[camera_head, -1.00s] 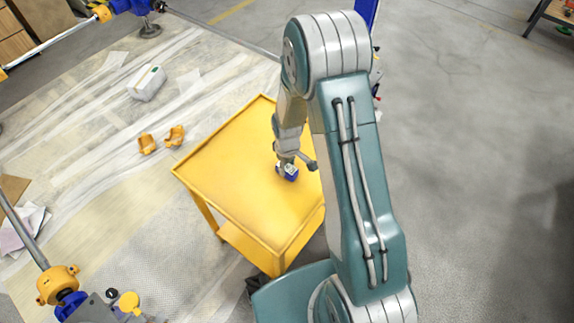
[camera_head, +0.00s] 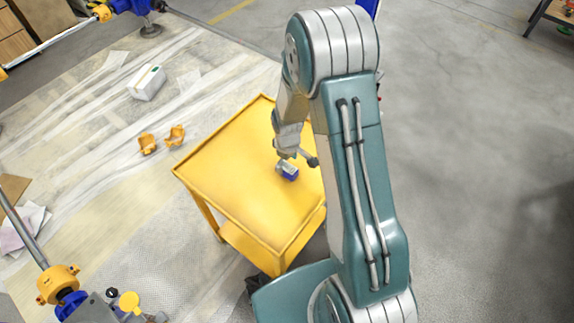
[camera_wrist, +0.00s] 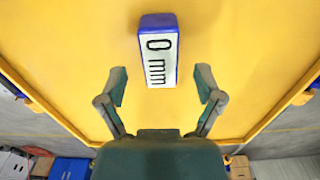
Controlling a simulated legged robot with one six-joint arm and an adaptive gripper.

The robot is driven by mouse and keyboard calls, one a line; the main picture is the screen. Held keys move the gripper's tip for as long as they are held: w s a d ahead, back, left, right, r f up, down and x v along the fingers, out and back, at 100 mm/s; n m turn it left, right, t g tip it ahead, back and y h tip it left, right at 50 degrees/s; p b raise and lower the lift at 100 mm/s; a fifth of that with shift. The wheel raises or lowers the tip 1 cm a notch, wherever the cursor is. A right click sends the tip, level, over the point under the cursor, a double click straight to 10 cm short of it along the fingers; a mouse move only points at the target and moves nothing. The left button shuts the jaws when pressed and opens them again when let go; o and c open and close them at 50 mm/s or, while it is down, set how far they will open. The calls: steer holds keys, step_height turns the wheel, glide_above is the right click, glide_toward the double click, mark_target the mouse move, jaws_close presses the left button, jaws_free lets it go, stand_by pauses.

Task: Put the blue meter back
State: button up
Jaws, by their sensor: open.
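The blue meter (camera_head: 287,171) lies on the yellow cart's top (camera_head: 235,190). In the wrist view the meter (camera_wrist: 158,50) is a blue block with a white face reading "0 mm". My gripper (camera_wrist: 160,86) is open, its two fingers spread wide on either side of a line to the meter. In the head view my gripper (camera_head: 297,158) is just above and behind the meter, with a visible gap.
The cart top is otherwise bare, with a raised rim. Orange brackets (camera_head: 162,139) and a white box (camera_head: 147,82) lie on the sheeted floor at left. A jack with an orange collar (camera_head: 58,284) stands at lower left.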

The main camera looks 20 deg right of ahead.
step_height(320, 180, up, 11)
step_height(320, 180, up, 15)
steer(key=m+t, duration=0.3)
glide_above(287, 167)
steer(key=s, duration=0.7)
steer(key=s+r+m+t, duration=0.2)
steer(key=s+r+m, duration=0.2)
steer(key=s+r, duration=0.4)
steer(key=s, duration=0.6)
steer(key=shift+r+t, duration=0.15)
steer(key=shift+t, duration=0.15)
